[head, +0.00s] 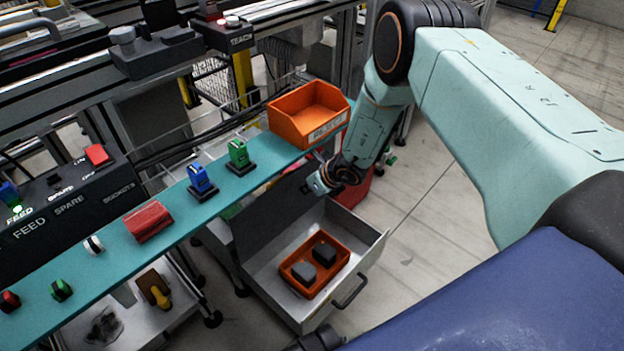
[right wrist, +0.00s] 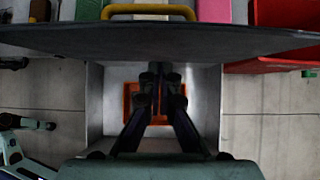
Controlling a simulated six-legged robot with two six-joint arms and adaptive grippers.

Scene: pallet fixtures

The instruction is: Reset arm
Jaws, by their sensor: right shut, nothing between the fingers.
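My right arm comes in from the right in the head view. Its gripper (head: 322,184) is above the back right part of an open grey drawer (head: 363,252). In the right wrist view the dark fingers of this gripper (right wrist: 162,78) are together with nothing between them. They overlap the view of an orange tray (right wrist: 132,92) in the drawer. In the head view that tray (head: 306,291) holds two dark blocks (head: 324,254) and is apart from the gripper. My left gripper is not in view.
A teal shelf (head: 103,254) runs beside the drawer. It carries an orange bin (head: 310,112), a green block (head: 239,153), a blue block (head: 200,179) and a red piece (head: 149,221). A red container (head: 355,188) stands behind the drawer. Floor at right is clear.

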